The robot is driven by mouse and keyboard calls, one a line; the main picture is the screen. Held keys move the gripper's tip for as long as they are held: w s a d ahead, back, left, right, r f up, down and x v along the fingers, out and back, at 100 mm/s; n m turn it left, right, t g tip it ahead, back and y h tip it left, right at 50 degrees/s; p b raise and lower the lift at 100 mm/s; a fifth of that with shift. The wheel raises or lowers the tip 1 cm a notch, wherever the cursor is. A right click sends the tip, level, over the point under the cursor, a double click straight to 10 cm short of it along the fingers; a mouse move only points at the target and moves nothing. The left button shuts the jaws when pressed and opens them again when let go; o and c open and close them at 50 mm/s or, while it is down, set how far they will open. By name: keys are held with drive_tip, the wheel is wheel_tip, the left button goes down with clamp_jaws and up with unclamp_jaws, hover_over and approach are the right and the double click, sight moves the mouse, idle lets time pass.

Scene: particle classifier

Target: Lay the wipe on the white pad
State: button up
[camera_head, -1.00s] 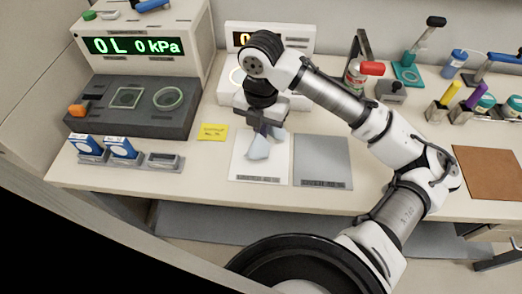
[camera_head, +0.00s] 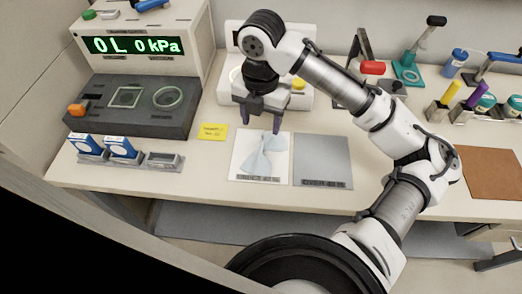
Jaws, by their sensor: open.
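The wipe (camera_head: 262,160) is a pale blue, crumpled cloth with a pinched middle. It lies on the white pad (camera_head: 241,171), within the pad's outline as far as I can see. My gripper (camera_head: 261,123) is above the far part of the pad with its two dark fingers spread apart. It is open and empty, over the far end of the wipe. Whether the fingertips touch the wipe is hard to tell.
A grey pad (camera_head: 323,165) lies just right of the white pad. A yellow note (camera_head: 213,132) is to the left. A dark-topped machine (camera_head: 130,112) with a green display stands at the left. A brown mat (camera_head: 492,175) lies at far right.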

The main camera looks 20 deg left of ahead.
wheel_tip(320, 180, up, 10)
drive_tip(key=shift+r, duration=0.25)
idle(0.5)
